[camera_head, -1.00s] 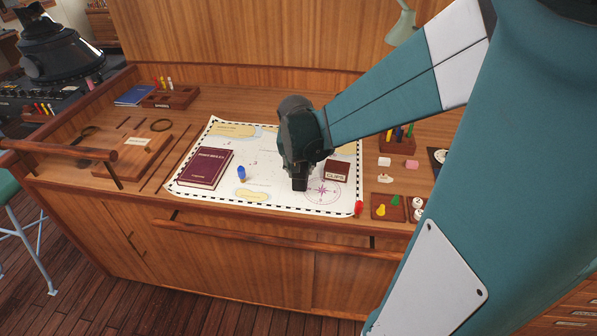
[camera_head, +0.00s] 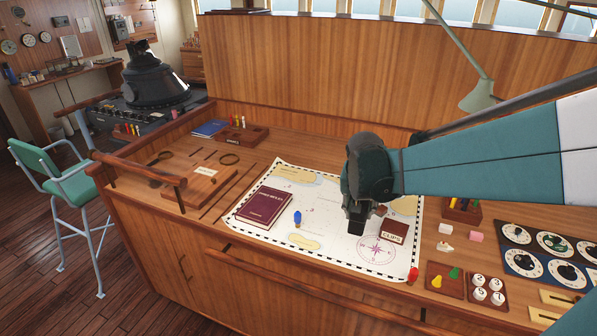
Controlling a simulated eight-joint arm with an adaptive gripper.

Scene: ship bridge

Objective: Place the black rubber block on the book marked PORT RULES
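The maroon book marked PORT RULES (camera_head: 264,206) lies flat on the left part of the chart (camera_head: 330,255). My gripper (camera_head: 357,224) points down over the chart, right of the book and just left of the small dark red box marked CLIPS (camera_head: 393,230). A dark, blocky shape shows at the gripper's tip. I cannot tell whether it is the black rubber block or only the fingers. I see no black rubber block elsewhere for certain. The finger opening is hidden at this angle.
A blue piece (camera_head: 297,218) stands on the chart between book and gripper. A red piece (camera_head: 412,274) stands at the chart's right corner. A wooden board (camera_head: 207,188) lies left of the book. Small trays (camera_head: 445,281) and dials (camera_head: 553,243) fill the right side.

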